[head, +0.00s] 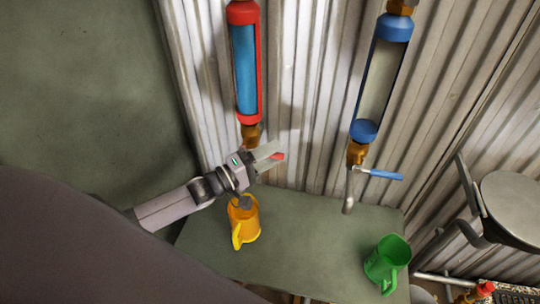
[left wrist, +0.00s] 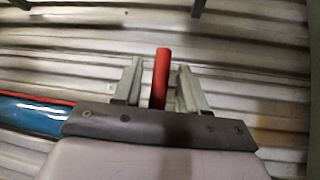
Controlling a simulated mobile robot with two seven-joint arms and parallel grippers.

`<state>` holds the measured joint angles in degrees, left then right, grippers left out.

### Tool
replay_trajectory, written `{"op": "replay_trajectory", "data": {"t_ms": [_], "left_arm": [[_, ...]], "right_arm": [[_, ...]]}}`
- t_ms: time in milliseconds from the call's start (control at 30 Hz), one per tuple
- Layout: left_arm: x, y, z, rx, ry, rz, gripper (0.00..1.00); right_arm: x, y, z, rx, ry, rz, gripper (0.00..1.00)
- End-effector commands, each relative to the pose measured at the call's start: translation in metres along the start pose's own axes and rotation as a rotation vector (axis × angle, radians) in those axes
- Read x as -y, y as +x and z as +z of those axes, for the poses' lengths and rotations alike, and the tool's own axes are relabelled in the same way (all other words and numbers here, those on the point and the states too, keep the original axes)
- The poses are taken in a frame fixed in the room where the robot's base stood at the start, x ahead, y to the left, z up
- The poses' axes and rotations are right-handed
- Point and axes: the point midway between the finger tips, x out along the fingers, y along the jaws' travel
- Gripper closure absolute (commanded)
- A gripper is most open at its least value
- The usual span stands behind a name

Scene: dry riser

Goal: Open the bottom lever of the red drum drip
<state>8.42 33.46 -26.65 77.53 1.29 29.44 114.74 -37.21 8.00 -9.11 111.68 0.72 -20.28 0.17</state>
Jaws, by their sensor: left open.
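The red drum drip (head: 246,70) is an upright red-framed cylinder with a blue inside, on the corrugated wall. A brass fitting (head: 251,133) is at its bottom. The red tip of its bottom lever (head: 278,156) shows past my left gripper (head: 271,153), which hides the rest of the lever. In the left wrist view the red lever (left wrist: 160,78) stands between the two open fingers of my left gripper (left wrist: 157,85), with a gap on each side. The drum's blue and red side (left wrist: 35,116) shows at left there. My right gripper is not in view.
A blue-capped drum (head: 384,75) with a blue lever (head: 385,175) hangs to the right. A yellow mug (head: 243,222) and a green mug (head: 387,262) stand on the grey-green table (head: 310,235). A round stool or chair (head: 512,205) is at far right.

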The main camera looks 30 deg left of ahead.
Motion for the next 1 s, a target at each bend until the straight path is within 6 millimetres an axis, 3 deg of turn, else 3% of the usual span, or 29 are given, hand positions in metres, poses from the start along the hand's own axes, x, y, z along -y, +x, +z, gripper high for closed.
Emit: {"op": "replay_trajectory", "data": {"t_ms": [133, 233, 267, 667, 1000], "left_arm": [[0.0, 0.0, 0.0, 0.0, 0.0, 0.0, 0.61], [0.0, 0.0, 0.0, 0.0, 0.0, 0.0, 0.94], [0.0, 0.0, 0.0, 0.0, 0.0, 0.0, 1.0], [-0.002, 0.0, 0.0, -0.009, -0.03, 0.029, 1.0], [-0.015, 0.0, -0.004, -0.054, -0.19, 0.19, 1.0]], "right_arm": [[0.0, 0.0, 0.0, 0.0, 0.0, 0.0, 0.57], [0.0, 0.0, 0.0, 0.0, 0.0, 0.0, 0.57], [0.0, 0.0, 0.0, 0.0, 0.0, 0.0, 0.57], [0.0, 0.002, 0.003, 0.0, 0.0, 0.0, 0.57], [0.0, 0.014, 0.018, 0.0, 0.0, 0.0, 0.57]]}}
